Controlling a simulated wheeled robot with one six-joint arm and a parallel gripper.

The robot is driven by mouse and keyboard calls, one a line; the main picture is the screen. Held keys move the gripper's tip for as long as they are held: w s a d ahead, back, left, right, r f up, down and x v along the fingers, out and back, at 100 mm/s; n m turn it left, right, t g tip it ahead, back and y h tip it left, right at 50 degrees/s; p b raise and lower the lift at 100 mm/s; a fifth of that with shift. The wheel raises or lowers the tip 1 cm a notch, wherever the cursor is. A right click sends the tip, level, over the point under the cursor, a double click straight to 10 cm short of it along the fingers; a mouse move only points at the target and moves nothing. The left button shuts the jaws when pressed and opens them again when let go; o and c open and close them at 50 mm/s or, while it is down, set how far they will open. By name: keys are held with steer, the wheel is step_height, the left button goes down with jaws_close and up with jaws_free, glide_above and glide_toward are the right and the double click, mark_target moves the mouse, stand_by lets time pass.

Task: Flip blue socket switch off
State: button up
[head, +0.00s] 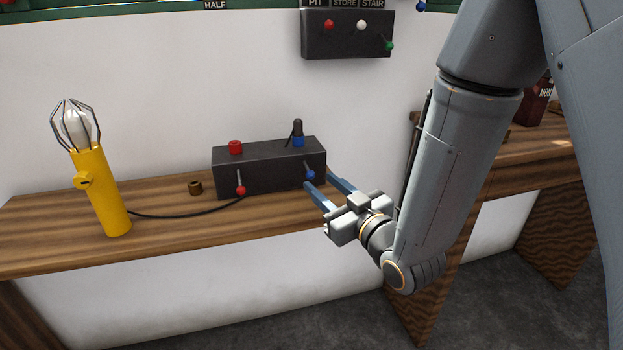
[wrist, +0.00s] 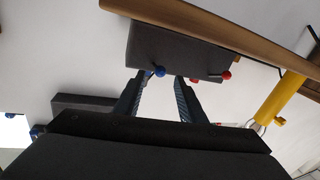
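A dark socket box (head: 262,172) stands on the wooden bench. A red socket (head: 235,147) and a blue socket (head: 298,142) are on its top, with a black plug (head: 297,128) in the blue one. On its front are a red-tipped lever (head: 241,190) and a blue-tipped lever (head: 311,175), both slanting down. My gripper (head: 324,185) is open and empty, its blue fingers just in front of the blue lever. In the wrist view the blue tip (wrist: 160,71) appears in the gap just past the fingertips; I cannot tell whether they touch.
A yellow caged lamp (head: 103,195) stands at left, its black cable running to the box. A small brown ring (head: 195,188) lies between them. A wall box (head: 348,34) with red, white and green knobs hangs above. A dark red can (head: 536,100) stands at right.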

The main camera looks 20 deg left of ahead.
mark_target(313, 177)
steer(key=x, duration=0.6)
steer(key=shift+f, duration=0.1)
jaws_close()
